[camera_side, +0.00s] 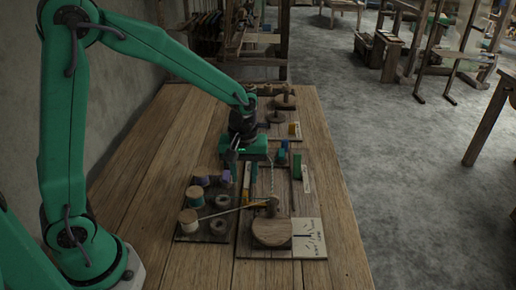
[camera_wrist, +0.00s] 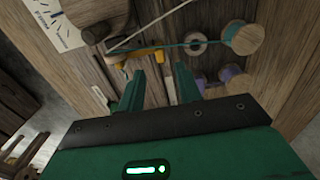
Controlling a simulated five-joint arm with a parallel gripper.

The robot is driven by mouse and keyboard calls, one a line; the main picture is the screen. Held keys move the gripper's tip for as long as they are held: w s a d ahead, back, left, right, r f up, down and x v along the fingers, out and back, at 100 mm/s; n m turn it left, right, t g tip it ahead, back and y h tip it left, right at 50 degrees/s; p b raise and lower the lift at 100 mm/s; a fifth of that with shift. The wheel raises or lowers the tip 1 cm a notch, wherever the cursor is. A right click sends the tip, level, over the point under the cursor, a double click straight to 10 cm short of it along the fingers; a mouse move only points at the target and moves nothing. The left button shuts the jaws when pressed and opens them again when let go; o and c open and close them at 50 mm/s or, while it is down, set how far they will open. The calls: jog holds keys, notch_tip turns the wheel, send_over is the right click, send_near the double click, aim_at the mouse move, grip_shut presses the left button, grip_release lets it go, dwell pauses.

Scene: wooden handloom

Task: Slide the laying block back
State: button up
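I cannot tell for sure which piece is the laying block. A rounded brown wooden block (camera_side: 271,233) with a knob on top lies at the near end of the work board; a wooden piece also shows at the top of the wrist view (camera_wrist: 98,18). A small orange piece (camera_wrist: 146,56) lies just beyond my fingertips, with a teal thread beside it. My gripper (camera_side: 245,172) points down over the board, behind the wooden block. In the wrist view its two green fingers (camera_wrist: 161,80) stand apart, with nothing clearly held between them.
A dark tray (camera_side: 186,236) with several thread spools stands to the left. A pale printed card (camera_side: 309,238) lies right of the wooden block. A green block (camera_side: 297,166) and small blue pieces (camera_side: 283,151) stand right of my gripper. The tabletop's left side (camera_side: 150,165) is clear.

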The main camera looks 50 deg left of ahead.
aim_at(245, 193)
jog(key=shift+f, duration=0.1)
jog(key=shift+f, duration=3.75)
grip_shut()
